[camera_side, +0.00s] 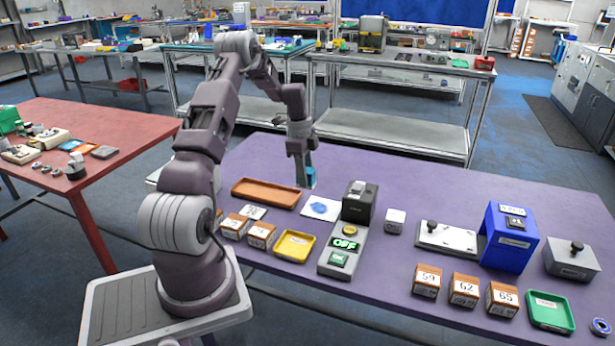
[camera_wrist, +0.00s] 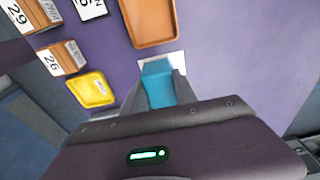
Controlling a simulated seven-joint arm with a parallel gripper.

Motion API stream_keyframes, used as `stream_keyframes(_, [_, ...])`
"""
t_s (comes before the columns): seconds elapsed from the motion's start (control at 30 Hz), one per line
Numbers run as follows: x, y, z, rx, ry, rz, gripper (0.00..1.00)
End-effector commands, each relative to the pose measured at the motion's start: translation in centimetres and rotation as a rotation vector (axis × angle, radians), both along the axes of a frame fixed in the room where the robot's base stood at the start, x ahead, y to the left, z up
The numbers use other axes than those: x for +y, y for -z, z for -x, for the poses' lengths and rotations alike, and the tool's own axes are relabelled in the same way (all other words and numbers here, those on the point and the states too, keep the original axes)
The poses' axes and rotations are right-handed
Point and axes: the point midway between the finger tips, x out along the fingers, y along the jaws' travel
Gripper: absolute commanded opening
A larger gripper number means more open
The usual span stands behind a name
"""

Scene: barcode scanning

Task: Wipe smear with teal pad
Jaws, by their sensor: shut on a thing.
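My gripper (camera_side: 306,184) is shut on the teal pad (camera_side: 311,176) and points down over the purple table. The teal pad also shows between the fingers in the wrist view (camera_wrist: 158,85). The smear (camera_side: 320,208) is a blue patch on a white plate (camera_side: 309,213), just in front of the gripper in the side view. In the wrist view the white plate (camera_wrist: 174,60) shows partly behind the pad, and the smear is hidden there. The pad looks apart from the smear; its exact height above the table is hard to tell.
A brown tray (camera_side: 265,192) lies left of the plate, with numbered boxes (camera_side: 235,226) and a yellow tray (camera_side: 295,246) in front. A black and grey device (camera_side: 359,204) with a green OFF display stands close on the right. The table behind the plate is clear.

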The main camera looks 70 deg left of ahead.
Motion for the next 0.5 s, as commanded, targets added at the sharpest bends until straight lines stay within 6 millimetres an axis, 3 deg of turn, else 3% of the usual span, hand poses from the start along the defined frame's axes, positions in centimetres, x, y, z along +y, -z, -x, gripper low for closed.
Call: stream_keyframes(0.5, [0.0, 4.6, 0.0, 0.001, 0.0, 0.001, 0.02])
